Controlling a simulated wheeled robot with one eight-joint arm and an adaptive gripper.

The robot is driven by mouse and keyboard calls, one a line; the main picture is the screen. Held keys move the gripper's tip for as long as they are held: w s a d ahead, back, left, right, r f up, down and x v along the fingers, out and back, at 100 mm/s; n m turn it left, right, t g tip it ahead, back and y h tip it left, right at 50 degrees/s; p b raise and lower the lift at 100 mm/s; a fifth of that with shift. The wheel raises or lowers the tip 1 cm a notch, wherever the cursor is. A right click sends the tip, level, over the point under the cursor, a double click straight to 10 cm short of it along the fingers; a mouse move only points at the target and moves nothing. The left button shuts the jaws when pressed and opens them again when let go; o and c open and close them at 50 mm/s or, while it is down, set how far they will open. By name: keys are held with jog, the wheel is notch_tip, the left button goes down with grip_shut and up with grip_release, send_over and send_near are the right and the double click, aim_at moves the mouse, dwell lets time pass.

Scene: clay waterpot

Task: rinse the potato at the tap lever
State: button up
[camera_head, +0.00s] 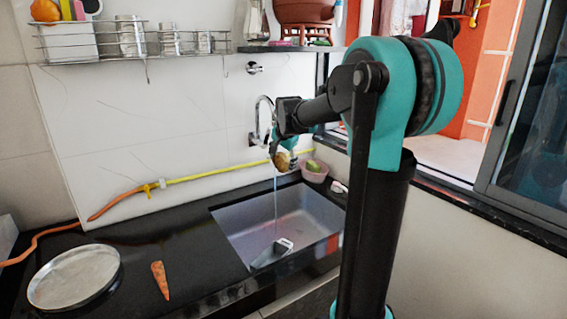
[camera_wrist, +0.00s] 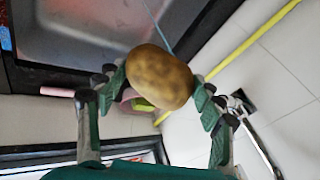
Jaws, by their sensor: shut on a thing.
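The potato (camera_wrist: 160,77) is brown and rounded, held between the green fingers of my gripper (camera_wrist: 160,92) in the wrist view. In the head view, the potato (camera_head: 285,161) shows small below my gripper (camera_head: 284,152), near the wall above the sink. The curved metal tap (camera_head: 262,112) is on the wall just left of my gripper. A thin stream of water (camera_head: 275,205) runs down into the sink (camera_head: 240,222). The stream also shows in the wrist view, behind the potato. I cannot tell whether water touches the potato. The tap lever is not clearly visible.
A round metal plate (camera_head: 74,278) and a carrot (camera_head: 160,280) lie on the black counter at left. A dark object (camera_head: 271,254) lies in the sink. A pink bowl (camera_head: 314,171) stands behind the sink. A yellow and orange hose (camera_head: 195,176) runs along the wall.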

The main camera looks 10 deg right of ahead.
jog(key=w+f, duration=0.1)
jog(key=w, duration=0.7)
jog(key=shift+w+f, duration=0.2)
jog(key=shift+f, duration=0.15)
jog(key=shift+d, duration=0.15)
dwell(0.5)
jog(key=shift+d, duration=0.4)
jog(key=shift+a, duration=0.1)
jog(key=shift+a, duration=0.5)
jog(key=shift+d, duration=0.2)
jog(key=shift+d, duration=0.4)
